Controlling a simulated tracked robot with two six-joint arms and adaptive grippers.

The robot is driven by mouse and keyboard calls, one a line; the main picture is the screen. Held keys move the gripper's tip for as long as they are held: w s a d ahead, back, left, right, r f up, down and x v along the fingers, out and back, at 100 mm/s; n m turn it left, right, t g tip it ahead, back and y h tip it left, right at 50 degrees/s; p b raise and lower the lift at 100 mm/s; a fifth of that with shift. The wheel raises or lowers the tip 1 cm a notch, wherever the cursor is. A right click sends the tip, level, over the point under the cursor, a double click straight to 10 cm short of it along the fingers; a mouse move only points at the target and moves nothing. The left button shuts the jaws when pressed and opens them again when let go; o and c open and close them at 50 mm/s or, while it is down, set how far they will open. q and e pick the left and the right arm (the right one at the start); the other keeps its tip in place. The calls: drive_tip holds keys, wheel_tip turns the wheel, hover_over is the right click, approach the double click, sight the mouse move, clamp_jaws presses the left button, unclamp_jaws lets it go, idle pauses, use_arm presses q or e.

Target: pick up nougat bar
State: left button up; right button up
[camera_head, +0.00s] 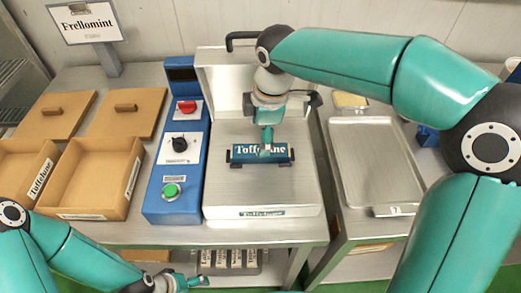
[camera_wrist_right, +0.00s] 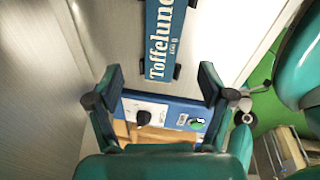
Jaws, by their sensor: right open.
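A blue bar (camera_head: 279,153) lettered "Toffelune", apparently the nougat bar, lies on the metal plate of the press-like machine (camera_head: 225,190). Small black parts show at its ends. The bar also shows in the right wrist view (camera_wrist_right: 162,40), cut off at the top. My right gripper (camera_head: 266,148) is over the bar and hides part of its middle. In the wrist view the right gripper (camera_wrist_right: 161,78) is open, its fingers spread wider than the bar, holding nothing. The exact height above the bar is unclear. My left gripper (camera_head: 183,282) is low at the bottom left; its fingers are too small to read.
A blue control box (camera_head: 158,205) with knobs and a green button stands left of the plate. Open wooden boxes (camera_head: 100,170) and lids (camera_head: 126,110) lie farther left. An empty metal tray (camera_head: 372,160) is on the right. Several labelled bars (camera_head: 228,258) sit below the table.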

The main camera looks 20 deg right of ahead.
drive_tip(key=shift+w+f, duration=0.2)
drive_tip(key=shift+f, duration=0.55)
drive_tip(key=shift+w+f+p, duration=0.1)
drive_tip(key=shift+f+p, duration=0.25)
drive_tip(key=shift+f, duration=2.2)
drive_tip(key=c, duration=1.5)
